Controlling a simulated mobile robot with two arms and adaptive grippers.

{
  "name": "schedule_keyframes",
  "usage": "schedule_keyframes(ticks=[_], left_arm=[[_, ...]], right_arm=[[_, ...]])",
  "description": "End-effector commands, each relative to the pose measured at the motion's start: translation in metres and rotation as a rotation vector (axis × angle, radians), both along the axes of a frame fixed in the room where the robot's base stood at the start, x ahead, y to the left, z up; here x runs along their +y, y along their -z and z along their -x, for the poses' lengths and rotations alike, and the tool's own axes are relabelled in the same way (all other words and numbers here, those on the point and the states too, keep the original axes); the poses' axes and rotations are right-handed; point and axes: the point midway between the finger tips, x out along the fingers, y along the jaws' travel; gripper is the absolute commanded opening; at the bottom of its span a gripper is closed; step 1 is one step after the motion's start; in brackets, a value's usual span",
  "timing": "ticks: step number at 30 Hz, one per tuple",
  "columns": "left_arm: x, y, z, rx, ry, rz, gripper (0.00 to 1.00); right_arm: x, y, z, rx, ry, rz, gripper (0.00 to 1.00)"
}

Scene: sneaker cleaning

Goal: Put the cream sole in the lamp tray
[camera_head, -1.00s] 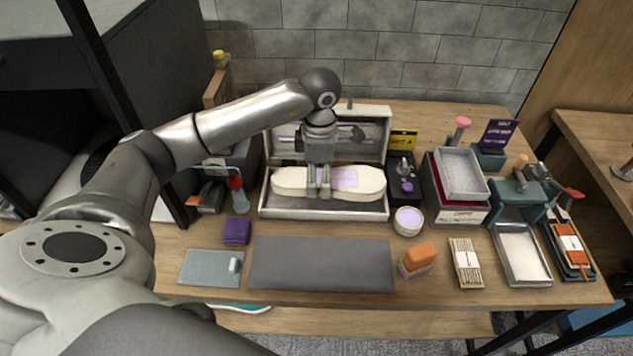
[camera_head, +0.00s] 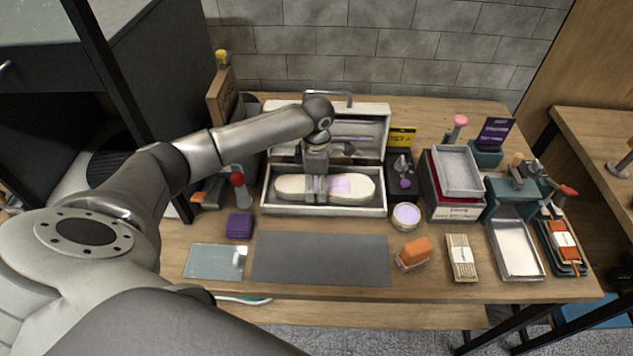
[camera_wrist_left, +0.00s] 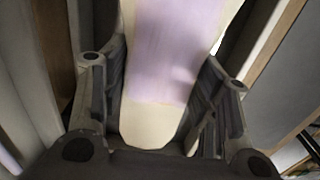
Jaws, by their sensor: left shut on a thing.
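The cream sole (camera_head: 295,188) has a pale lilac patch at its middle and lies lengthwise inside the lamp tray (camera_head: 325,211), a pale open box with its lid raised behind. My left gripper (camera_head: 317,196) is shut on the sole's middle from above. In the left wrist view the sole (camera_wrist_left: 150,127) runs between the two fingers. Whether its underside touches the tray floor is hidden. My right gripper is not in view.
A grey mat (camera_head: 322,259) lies in front of the tray. A lilac jar (camera_head: 406,215) and a dark stand with a yellow sign (camera_head: 402,137) are close on its right. A purple block (camera_head: 239,225) and a red-capped bottle (camera_head: 240,188) stand on its left.

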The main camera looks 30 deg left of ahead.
Motion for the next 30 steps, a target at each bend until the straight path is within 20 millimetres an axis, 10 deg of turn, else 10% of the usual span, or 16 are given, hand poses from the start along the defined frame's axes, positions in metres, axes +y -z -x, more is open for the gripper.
schedule_keyframes(ticks=[2,3,7,21,30], left_arm=[[0.0,0.004,0.0,0.0,0.0,0.0,0.28],[0.0,0.002,0.0,0.0,0.0,0.0,0.6],[0.0,0.002,0.0,0.0,0.0,0.0,0.77],[0.0,-0.006,-0.001,-0.004,0.001,0.0,0.77],[0.0,-0.067,-0.001,-0.007,0.0,-0.001,0.77]], right_arm=[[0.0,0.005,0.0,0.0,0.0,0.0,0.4],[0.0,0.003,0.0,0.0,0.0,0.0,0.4],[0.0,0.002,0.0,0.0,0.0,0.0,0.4],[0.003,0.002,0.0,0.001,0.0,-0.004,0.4],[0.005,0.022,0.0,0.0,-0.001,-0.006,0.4]])
